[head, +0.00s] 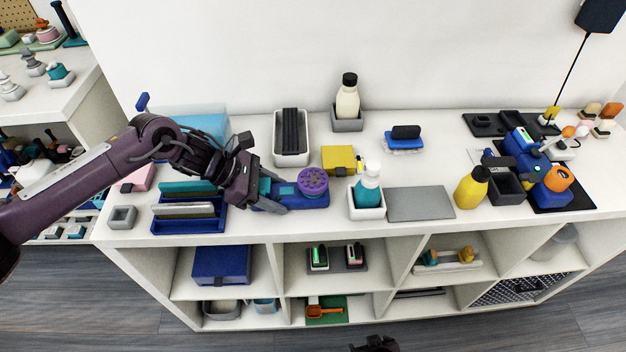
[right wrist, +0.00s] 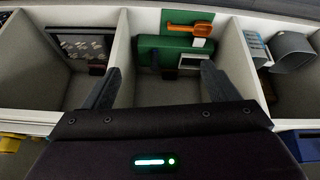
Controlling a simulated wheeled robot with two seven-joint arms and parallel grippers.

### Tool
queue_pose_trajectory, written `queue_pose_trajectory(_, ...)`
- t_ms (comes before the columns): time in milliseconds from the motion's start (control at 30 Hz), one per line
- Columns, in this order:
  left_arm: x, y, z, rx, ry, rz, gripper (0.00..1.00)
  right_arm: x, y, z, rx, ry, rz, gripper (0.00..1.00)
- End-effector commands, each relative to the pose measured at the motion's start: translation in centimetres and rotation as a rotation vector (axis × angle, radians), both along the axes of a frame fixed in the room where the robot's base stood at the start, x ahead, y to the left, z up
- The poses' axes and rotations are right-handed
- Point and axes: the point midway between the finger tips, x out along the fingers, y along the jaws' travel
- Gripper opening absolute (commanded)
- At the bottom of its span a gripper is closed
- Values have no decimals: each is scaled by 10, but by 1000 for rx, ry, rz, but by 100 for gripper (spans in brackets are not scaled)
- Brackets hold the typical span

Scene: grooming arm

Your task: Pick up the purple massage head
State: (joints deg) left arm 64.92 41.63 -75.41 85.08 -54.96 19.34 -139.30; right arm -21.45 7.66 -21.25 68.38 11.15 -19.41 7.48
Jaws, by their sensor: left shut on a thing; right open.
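The purple massage head (head: 313,182) is a round disc with holes, on the counter near its front edge, left of centre. It sits at the right end of a blue-and-teal piece (head: 286,190); I cannot tell whether the two are joined. My left gripper (head: 275,196) comes in from the left and is shut on this piece, just left of the purple disc. Its fingers hide part of the piece. My right gripper (right wrist: 160,88) is open and empty in front of the lower shelves; only its top shows at the bottom of the head view (head: 375,344).
A blue tray (head: 188,225) stands left of the left gripper. A teal pump bottle (head: 368,187) in a white holder stands right of the purple head. Behind are a yellow box (head: 339,160) and a white bin (head: 291,158). A grey mat (head: 420,203) lies bare.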

Motion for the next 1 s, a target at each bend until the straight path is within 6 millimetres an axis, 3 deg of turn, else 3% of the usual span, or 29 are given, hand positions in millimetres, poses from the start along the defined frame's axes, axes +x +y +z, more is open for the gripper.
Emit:
queue_pose_trajectory(33,0,0,0,0,-1,1,18,22,18,27,29,-80,-10,81)
queue_pose_trajectory(100,0,0,0,0,-1,1,18,46,41,66,78,-183,-37,81)
queue_pose_trajectory(200,0,0,0,0,-1,1,18,73,75,127,171,-320,-85,81)
queue_pose_trajectory(400,0,0,0,0,-1,1,18,92,128,255,413,-534,-205,81)
queue_pose_trajectory(467,0,0,0,0,-1,1,18,92,138,291,491,-579,-245,81)
queue_pose_trajectory(500,0,0,0,0,-1,1,18,101,142,318,543,-618,-258,81)
queue_pose_trajectory(667,0,0,0,-1,-1,1,18,114,147,416,730,-749,-302,81)
queue_pose_trajectory(800,0,0,1,-1,-1,1,18,151,122,469,507,-881,-68,81)
queue_pose_trajectory(1000,0,0,1,-1,-1,0,18,179,96,551,161,-1047,225,81)
